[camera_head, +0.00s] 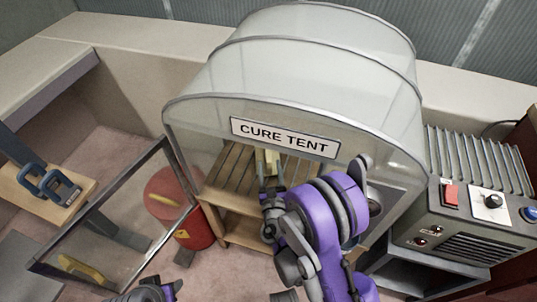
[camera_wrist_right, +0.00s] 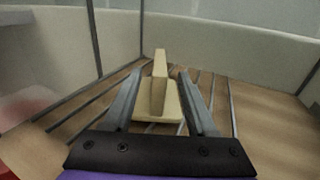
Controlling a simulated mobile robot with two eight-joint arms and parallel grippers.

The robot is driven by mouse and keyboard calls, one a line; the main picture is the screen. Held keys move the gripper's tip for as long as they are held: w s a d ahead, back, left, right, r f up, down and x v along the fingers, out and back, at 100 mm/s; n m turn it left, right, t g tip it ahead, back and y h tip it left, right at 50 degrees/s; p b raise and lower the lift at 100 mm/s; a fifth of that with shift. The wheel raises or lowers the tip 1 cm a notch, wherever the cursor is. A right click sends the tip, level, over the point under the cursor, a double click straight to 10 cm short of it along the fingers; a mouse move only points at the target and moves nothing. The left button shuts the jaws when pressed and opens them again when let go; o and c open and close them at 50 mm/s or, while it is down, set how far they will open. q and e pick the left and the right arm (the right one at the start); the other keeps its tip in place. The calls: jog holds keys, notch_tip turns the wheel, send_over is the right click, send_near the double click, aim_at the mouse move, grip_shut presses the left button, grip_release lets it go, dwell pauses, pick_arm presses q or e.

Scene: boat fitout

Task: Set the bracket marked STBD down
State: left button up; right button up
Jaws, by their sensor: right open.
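A cream bracket (camera_head: 267,161) with an upright plate on a flat base sits on the slatted wooden shelf (camera_head: 228,172) inside the cure tent (camera_head: 290,75). It also shows in the right wrist view (camera_wrist_right: 158,98). No STBD mark can be read on it. My right gripper (camera_head: 270,187) reaches through the tent's front opening. In the wrist view its fingers (camera_wrist_right: 160,76) are open, one on each side of the bracket, with gaps showing beside the upright plate. A purple and dark part of my left arm shows at the bottom edge; its fingers cannot be made out.
A clear framed door (camera_head: 105,225) stands open left of the tent, before a red drum (camera_head: 188,210). A grey control unit (camera_head: 465,215) with knobs stands right of the tent.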

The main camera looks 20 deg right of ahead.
jog(key=shift+s+a+f+b, duration=0.15)
jog(key=shift+s+b, duration=0.3)
jog(key=shift+s, duration=0.25)
jog(key=shift+s+a+b, duration=0.15)
jog(key=shift+s+b, duration=0.15)
jog(key=shift+s, duration=0.35)
pick_arm(q)
notch_tip(320, 180, down, 2)
jog(key=shift+w+f, duration=0.1)
jog(key=shift+c, duration=0.2)
